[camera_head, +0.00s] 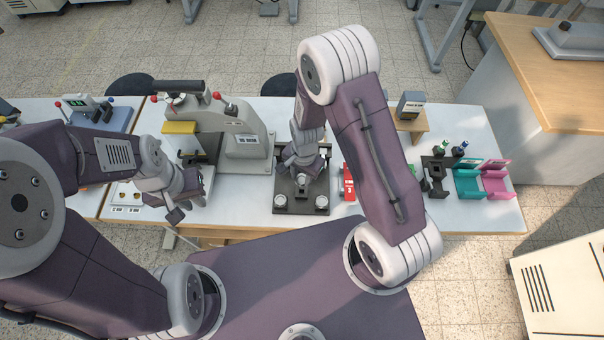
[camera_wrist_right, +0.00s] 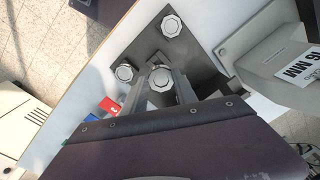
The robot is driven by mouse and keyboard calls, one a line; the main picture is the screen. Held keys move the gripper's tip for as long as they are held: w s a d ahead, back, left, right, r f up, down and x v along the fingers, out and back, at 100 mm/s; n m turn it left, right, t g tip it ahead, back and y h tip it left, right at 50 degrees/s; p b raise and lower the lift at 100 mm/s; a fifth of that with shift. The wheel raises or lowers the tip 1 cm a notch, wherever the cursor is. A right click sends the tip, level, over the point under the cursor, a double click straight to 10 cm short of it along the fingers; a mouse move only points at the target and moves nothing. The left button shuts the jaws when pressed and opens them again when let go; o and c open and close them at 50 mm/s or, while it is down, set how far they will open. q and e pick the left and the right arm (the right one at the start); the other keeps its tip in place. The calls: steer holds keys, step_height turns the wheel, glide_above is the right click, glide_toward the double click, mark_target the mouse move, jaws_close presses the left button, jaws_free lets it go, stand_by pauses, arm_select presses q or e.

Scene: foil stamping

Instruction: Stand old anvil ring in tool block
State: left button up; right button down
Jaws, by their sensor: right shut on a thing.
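My right gripper (camera_wrist_right: 160,82) points down over a dark plate (camera_head: 290,208) on the bench. In the right wrist view, its fingers are shut around a round, pale-capped piece (camera_wrist_right: 160,79). I cannot tell whether this is the old anvil ring, or whether it is clear of the plate. Two similar pale knobs (camera_wrist_right: 171,26) (camera_wrist_right: 125,72) stand on the plate beside it. In the head view my right gripper (camera_head: 302,182) hides the held piece. A dark block (camera_head: 437,166) stands further right; I cannot tell if it is the tool block. My left gripper (camera_head: 176,213) hangs at the bench's front left, its jaws unclear.
A grey press (camera_head: 235,135) with a lever stands left of the plate. A red block (camera_head: 347,184) sits just right of it. Teal (camera_head: 466,184) and pink (camera_head: 496,182) stands are near the right end. A small wooden stand (camera_head: 411,122) is behind. My right arm hides some bench.

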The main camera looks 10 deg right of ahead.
mark_target(302, 180)
step_height(302, 180, down, 5)
steer(key=b, duration=0.3)
steer(key=shift+w, duration=0.1)
stand_by(1.5)
steer(key=shift+f+b, duration=1.25)
steer(key=shift+f, duration=0.3)
steer(key=c, duration=0.9)
jaws_free()
steer(key=shift+r, duration=0.1)
